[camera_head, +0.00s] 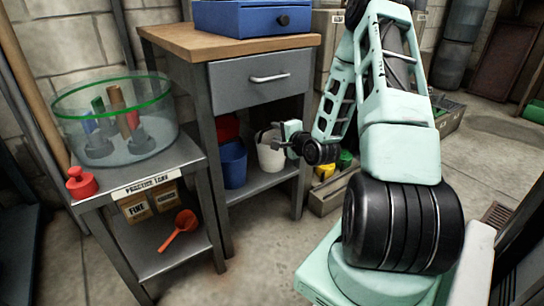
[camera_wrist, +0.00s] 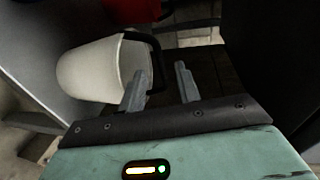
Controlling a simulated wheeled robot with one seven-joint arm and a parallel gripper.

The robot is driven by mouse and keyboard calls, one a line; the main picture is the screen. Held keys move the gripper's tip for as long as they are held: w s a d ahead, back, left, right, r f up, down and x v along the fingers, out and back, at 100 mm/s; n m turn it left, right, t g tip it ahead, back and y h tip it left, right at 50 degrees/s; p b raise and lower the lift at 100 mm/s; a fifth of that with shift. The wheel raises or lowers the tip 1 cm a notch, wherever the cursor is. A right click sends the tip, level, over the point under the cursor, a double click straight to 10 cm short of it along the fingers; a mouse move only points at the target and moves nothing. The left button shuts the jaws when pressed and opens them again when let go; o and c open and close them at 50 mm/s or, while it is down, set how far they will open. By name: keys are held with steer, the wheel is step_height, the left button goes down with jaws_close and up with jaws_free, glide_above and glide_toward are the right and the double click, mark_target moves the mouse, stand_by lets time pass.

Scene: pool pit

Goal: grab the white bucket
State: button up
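The white bucket (camera_head: 270,157) stands on the lower shelf of the workbench, right of a blue bucket. In the wrist view the white bucket (camera_wrist: 88,70) appears tipped by the camera's angle, with its dark handle (camera_wrist: 156,62) at the rim. My gripper (camera_head: 281,136) is at the bucket's upper right side in the head view and hides part of it. In the wrist view my gripper (camera_wrist: 160,70) is open, its two fingers apart. The left finger overlaps the rim, and the handle shows between the fingers. I cannot tell whether they touch.
The blue bucket (camera_head: 232,163) and a red bucket (camera_head: 227,128) share the shelf. The workbench drawer (camera_head: 262,80) is above, and a bench leg (camera_head: 301,180) stands close to my gripper. A low crate (camera_head: 327,195) is on the floor to the right.

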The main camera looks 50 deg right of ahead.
mark_target(270, 129)
steer(key=b+x, duration=0.3)
steer(key=x, duration=0.2)
steer(key=shift+f+b, duration=0.2)
steer(key=shift+b, duration=0.15)
steer(key=shift+w, duration=0.3)
steer(key=shift+r, duration=0.1)
jaws_close()
